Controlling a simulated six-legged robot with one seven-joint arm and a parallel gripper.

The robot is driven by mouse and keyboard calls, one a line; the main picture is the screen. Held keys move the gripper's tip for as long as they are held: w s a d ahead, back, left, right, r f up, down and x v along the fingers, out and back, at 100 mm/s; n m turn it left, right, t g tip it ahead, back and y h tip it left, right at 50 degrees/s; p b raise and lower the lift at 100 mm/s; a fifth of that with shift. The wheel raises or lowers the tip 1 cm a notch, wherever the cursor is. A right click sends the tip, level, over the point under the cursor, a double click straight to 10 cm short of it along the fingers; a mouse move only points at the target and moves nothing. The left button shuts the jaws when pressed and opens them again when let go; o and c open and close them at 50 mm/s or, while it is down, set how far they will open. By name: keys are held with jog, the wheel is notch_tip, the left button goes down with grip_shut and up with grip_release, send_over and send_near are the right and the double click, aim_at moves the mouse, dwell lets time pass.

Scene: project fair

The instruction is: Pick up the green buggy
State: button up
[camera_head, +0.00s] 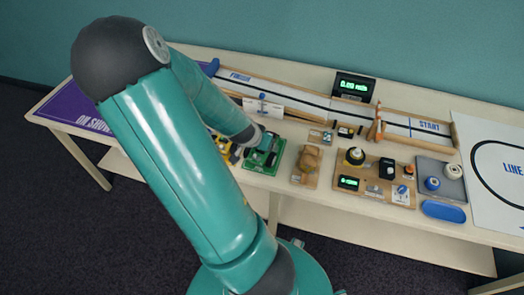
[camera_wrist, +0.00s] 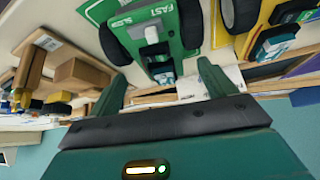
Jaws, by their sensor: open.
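The green buggy (camera_head: 250,161) sits on the table in the head view, partly covered by the end of my arm. In the wrist view the green buggy (camera_wrist: 190,22) fills the top middle, with a black wheel on its left side, FAST and SLOW lettering and a grey-white part on top. My gripper (camera_wrist: 161,68) is open, its two teal fingers apart and pointing at the buggy's near end. Nothing is held between them. I cannot tell whether a finger touches the buggy.
A yellow buggy (camera_wrist: 272,20) stands close on the right in the wrist view. In the head view, a brown wooden item (camera_head: 306,160) and a control board (camera_head: 376,190) stand right of the green buggy. The long START track (camera_head: 300,97) runs behind.

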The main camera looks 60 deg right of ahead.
jog(key=shift+x, duration=2.95)
jog(key=c, duration=0.9)
